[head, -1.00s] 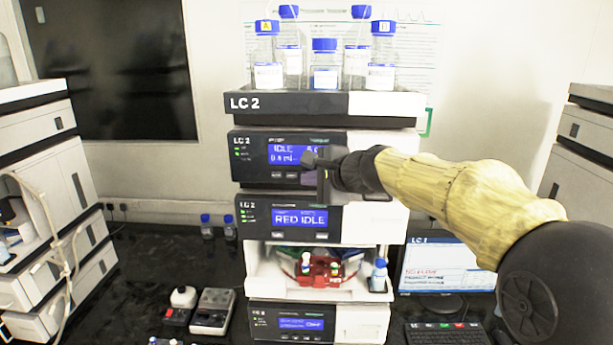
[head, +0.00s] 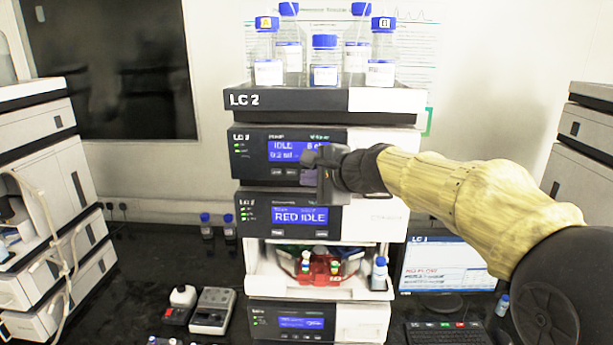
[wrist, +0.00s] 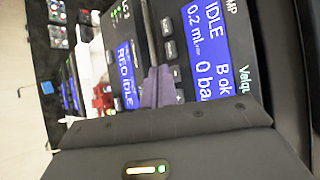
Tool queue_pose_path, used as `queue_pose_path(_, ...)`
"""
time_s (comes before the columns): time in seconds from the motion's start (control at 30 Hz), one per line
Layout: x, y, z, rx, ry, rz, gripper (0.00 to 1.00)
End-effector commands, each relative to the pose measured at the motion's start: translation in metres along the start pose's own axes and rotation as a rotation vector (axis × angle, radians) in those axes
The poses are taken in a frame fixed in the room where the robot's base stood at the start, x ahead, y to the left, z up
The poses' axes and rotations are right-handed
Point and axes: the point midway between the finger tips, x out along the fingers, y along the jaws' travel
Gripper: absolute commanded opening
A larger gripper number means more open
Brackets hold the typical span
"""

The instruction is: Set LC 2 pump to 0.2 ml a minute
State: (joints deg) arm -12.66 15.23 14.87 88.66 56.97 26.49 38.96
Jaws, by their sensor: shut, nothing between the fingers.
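The LC 2 pump module (head: 258,149) is the upper unit of the middle stack. Its blue display (head: 290,151) reads IDLE and about 0.2 ml, partly covered by my gripper in the head view. In the wrist view the display (wrist: 208,55) appears turned sideways and reads IDLE, 0.2 ml, B ok and 0 bar, the last word cut off. A row of small dark buttons (wrist: 168,49) runs beside it. My gripper (head: 312,160) is shut and empty in front of the pump's lower right. Its fingers (wrist: 158,88) are close to the far buttons; I cannot tell whether they touch.
Solvent bottles (head: 324,62) stand in the top tray (head: 300,100). A monitor (head: 445,265) stands at the right. Other stacks flank both sides.

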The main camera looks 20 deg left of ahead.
Motion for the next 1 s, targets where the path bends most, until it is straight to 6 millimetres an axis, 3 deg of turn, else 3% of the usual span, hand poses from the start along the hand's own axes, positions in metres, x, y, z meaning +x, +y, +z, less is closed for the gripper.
queue_pose_path(0.37, -0.003, 0.003, 0.002, 0.0, 0.0, 0.001, 0.0)
queue_pose_path(1.0, -0.035, 0.026, 0.025, 0.001, -0.001, 0.002, 0.0)
